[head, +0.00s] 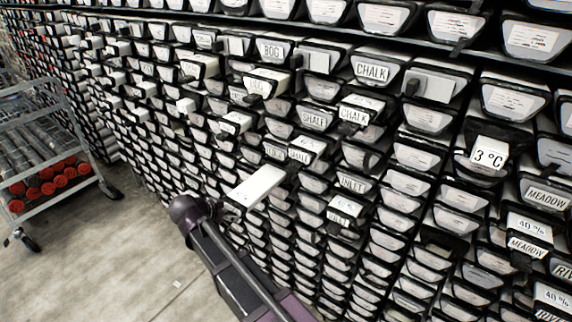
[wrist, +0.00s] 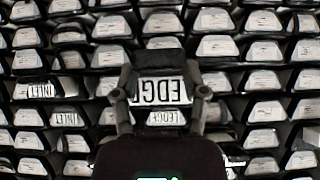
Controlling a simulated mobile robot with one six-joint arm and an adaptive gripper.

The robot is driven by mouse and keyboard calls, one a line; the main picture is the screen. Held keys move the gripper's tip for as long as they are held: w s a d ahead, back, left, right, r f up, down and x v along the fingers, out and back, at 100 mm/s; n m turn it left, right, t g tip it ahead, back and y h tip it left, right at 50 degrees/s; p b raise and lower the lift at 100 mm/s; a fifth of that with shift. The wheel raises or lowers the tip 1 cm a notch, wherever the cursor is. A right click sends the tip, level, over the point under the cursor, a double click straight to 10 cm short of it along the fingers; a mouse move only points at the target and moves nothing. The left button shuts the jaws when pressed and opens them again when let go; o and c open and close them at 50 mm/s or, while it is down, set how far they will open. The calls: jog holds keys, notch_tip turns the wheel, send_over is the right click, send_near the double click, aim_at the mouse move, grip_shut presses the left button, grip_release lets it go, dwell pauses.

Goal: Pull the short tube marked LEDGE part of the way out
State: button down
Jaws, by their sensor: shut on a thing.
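A short tube with a white top (head: 257,187) sticks out of the rack in the middle of the head view, well past its neighbours. In the wrist view its end label (wrist: 165,93) is upside down and reads partly as LEDGE, with some letters cut off. My gripper (wrist: 160,96) has one finger on each side of this tube end and is shut on it. A smaller LEDGE label (wrist: 167,117) shows just below it. In the head view my gripper (head: 229,212) is at the tube's near end, where its fingers are small and dark.
The rack wall is packed with tube ends, including CHALK (head: 373,71), SHALE (head: 313,120) and INLET (head: 351,185). Several nearby tubes also jut out. A grey cart (head: 38,150) with red-capped tubes stands at the left.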

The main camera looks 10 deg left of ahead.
jog(key=shift+s+a, duration=0.15)
jog(key=shift+s, duration=0.2)
jog(key=shift+c, duration=0.2)
grip_release()
jog(key=shift+s+f, duration=0.1)
jog(key=shift+s, duration=0.05)
